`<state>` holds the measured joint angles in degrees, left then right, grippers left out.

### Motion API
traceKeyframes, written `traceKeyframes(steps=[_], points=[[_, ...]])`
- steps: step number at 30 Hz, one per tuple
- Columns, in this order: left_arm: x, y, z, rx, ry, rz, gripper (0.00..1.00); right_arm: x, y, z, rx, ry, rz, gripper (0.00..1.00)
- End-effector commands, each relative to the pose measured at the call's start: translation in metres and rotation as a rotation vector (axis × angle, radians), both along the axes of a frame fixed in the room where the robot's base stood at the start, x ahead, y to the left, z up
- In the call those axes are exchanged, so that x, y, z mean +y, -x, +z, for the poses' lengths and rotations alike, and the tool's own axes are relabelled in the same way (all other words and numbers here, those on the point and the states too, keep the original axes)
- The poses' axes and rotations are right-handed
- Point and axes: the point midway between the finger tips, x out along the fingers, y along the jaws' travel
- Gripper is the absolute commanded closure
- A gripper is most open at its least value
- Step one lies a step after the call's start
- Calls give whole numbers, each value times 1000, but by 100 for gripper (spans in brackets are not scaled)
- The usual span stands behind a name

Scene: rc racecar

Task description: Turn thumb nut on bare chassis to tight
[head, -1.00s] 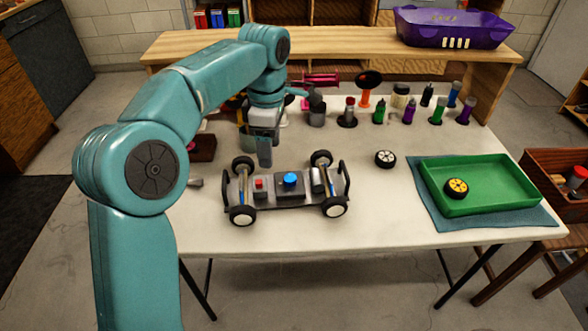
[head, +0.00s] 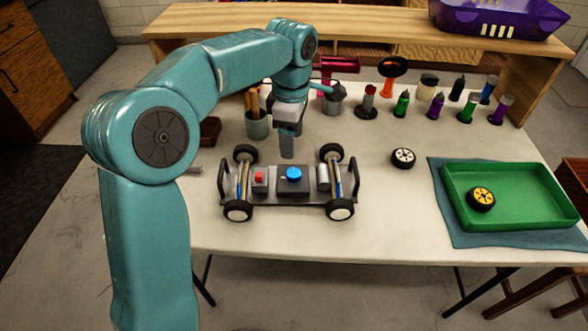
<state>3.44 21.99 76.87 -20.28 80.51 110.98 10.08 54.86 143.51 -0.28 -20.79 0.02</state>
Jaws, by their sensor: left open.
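The bare chassis (head: 290,202) stands on the white table with a wheel at each corner. A blue thumb nut (head: 294,174) sits on the dark block at its middle, with a red part (head: 259,177) to its left and a silver cylinder (head: 323,177) to its right. My left gripper (head: 287,155) points down just behind the blue nut, above the chassis's far side. It is open and apart from the nut, and only one finger shows clearly. My right gripper is not in view.
A loose wheel (head: 403,157) lies right of the chassis. A green tray (head: 510,222) with a yellow-hubbed wheel (head: 481,199) lies on a blue mat at the right. Several bottles and a cup (head: 258,126) stand along the back. The table in front of the chassis is clear.

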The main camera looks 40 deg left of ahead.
Motion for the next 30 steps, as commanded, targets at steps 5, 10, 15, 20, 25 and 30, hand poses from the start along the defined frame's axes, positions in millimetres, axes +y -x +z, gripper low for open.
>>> traceKeyframes(steps=[5,10,15,20,25,30], points=[[0,0,-47,2,0,1,37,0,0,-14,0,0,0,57],[-1,-1,-79,3,0,0,37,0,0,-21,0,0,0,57],[-1,-3,-96,0,-1,-1,37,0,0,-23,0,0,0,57],[-1,-5,-100,0,0,-1,37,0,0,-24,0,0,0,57],[-1,-5,-100,0,0,0,37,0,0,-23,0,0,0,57],[-1,-5,-100,0,0,0,86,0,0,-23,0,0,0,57]])
